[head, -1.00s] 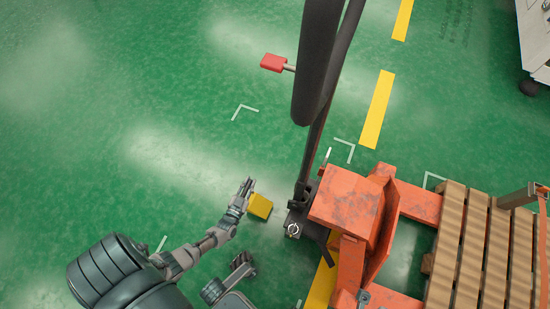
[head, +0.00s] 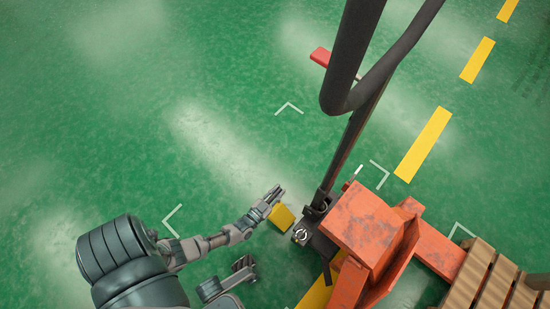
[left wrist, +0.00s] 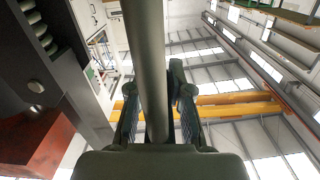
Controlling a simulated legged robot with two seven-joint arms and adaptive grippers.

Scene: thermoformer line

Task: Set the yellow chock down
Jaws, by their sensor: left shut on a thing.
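The yellow chock (head: 281,217) is a small block at the tips of my left gripper (head: 272,196) in the head view. The left gripper is shut on it. The chock is beside the foot of the orange pallet truck (head: 365,221), left of it; I cannot tell whether it touches the floor. In the left wrist view the left gripper's fingers (left wrist: 158,115) stand either side of a dark pole, and no chock can be made out. A dark jaw-like part, probably my right gripper (head: 243,268), is low in the head view, its state unclear.
The truck's dark handle (head: 352,125) rises above the chock. A wooden pallet (head: 490,280) lies at the lower right. A red paddle (head: 321,57) is behind the handle. Green floor with white corner marks is open to the left and above.

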